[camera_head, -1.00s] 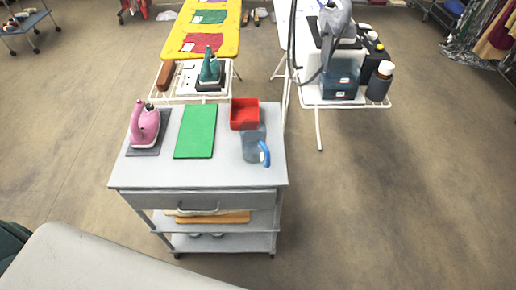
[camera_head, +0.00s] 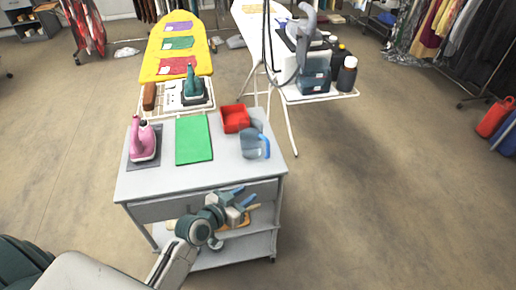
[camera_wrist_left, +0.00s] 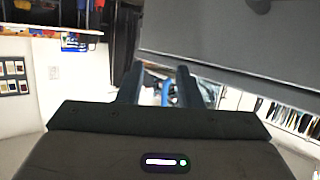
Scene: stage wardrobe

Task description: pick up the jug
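The jug (camera_head: 250,144) is a translucent grey-blue vessel with a bright blue handle on its right side. It stands upright on the right part of the grey trolley top (camera_head: 232,174), in front of the red bin. My left gripper (camera_head: 246,195) is in front of the trolley near its drawer, below and nearer than the jug, and apart from it. In the left wrist view the gripper's two dark fingers (camera_wrist_left: 160,84) are spread, with no object clearly held between them. My right gripper is not in view.
A red bin (camera_head: 235,118), a green mat (camera_head: 194,140) and a pink iron (camera_head: 144,140) share the trolley top. Ironing boards stand behind; the white one carries a steamer and dark bottles (camera_head: 346,74). The floor right of the trolley is clear.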

